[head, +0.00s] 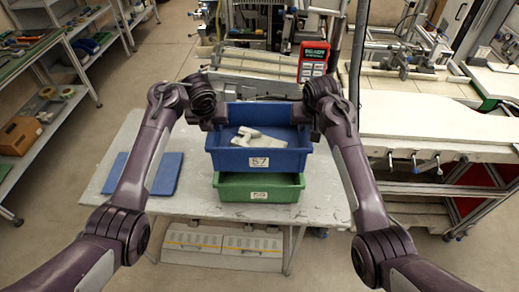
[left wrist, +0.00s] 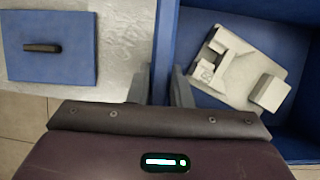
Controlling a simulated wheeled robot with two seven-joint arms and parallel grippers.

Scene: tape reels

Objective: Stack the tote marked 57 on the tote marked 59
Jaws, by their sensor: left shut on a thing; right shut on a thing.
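The blue tote marked 57 (head: 259,160) is held between my two grippers, above the green tote marked 59 (head: 258,188). I cannot tell whether the two totes touch. A grey-white part (head: 254,138) lies inside the blue tote and also shows in the left wrist view (left wrist: 238,68). My left gripper (head: 215,122) is shut on the blue tote's left wall, with the wall between its fingers in the left wrist view (left wrist: 160,88). My right gripper (head: 306,117) is shut on its right wall. The green tote stands on the grey table (head: 205,180), its inside mostly hidden.
A blue flat piece (head: 168,172) lies on the table to the left; the left wrist view shows a dark handle-like bar on it (left wrist: 42,47). A red device reading READY (head: 313,60) stands behind. A white workbench (head: 430,115) is at right and shelves (head: 45,125) at left.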

